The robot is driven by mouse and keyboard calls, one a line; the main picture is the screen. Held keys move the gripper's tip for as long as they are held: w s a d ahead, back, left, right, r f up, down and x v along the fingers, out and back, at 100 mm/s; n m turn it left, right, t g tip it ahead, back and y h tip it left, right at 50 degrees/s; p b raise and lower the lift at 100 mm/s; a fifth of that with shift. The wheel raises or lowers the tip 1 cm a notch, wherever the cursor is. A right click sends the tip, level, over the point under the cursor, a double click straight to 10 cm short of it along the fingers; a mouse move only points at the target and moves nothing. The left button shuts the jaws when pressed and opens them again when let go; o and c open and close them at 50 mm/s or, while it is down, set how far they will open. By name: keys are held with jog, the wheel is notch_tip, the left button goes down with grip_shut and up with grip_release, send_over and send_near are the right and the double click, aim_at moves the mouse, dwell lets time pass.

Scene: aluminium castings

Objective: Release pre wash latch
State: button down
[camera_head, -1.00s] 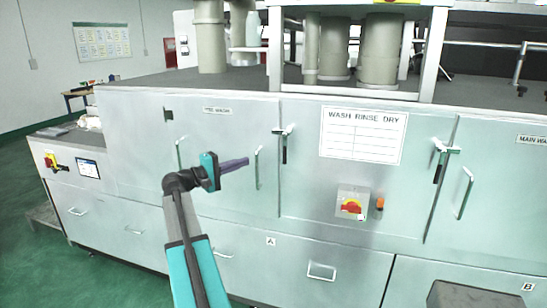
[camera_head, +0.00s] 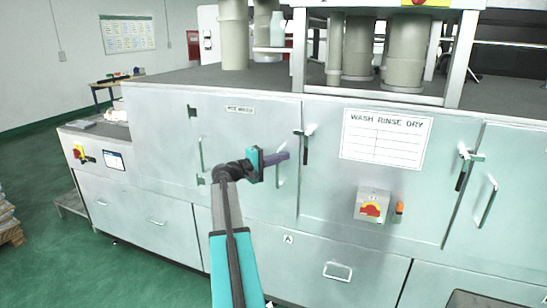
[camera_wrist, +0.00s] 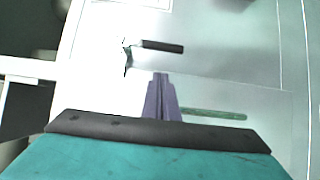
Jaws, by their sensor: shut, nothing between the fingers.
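The pre wash door (camera_head: 245,135) is a pale metal panel with a label along its top. Its latch (camera_head: 308,145), metal with a black lever hanging down, sits at the door's right edge. In the wrist view the latch's black lever (camera_wrist: 162,46) lies ahead of the fingertips with a visible gap. My gripper (camera_head: 286,157), with purple fingers and a teal body, is shut and empty, just left of the latch in the head view. Its fingers (camera_wrist: 161,78) are together in the wrist view. The door's bar handle (camera_head: 281,177) is partly hidden behind the fingers.
A second latch (camera_head: 463,168) and another bar handle (camera_head: 487,202) are further right. Drawers with handles run below. Green floor (camera_head: 60,230) is open at left.

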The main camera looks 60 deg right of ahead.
jog(key=shift+s+d+p, duration=0.3)
jog(key=shift+s, duration=0.45)
jog(key=shift+s+d+p, duration=0.3)
jog(key=shift+s+p, duration=0.05)
jog(key=shift+s, duration=0.35)
jog(key=shift+s+d+p, duration=0.3)
jog(key=shift+s, duration=0.45)
jog(key=shift+w+a+f, duration=0.1)
jog(key=shift+w, duration=0.1)
jog(key=shift+s+b, duration=0.1)
jog(key=shift+b, duration=0.3)
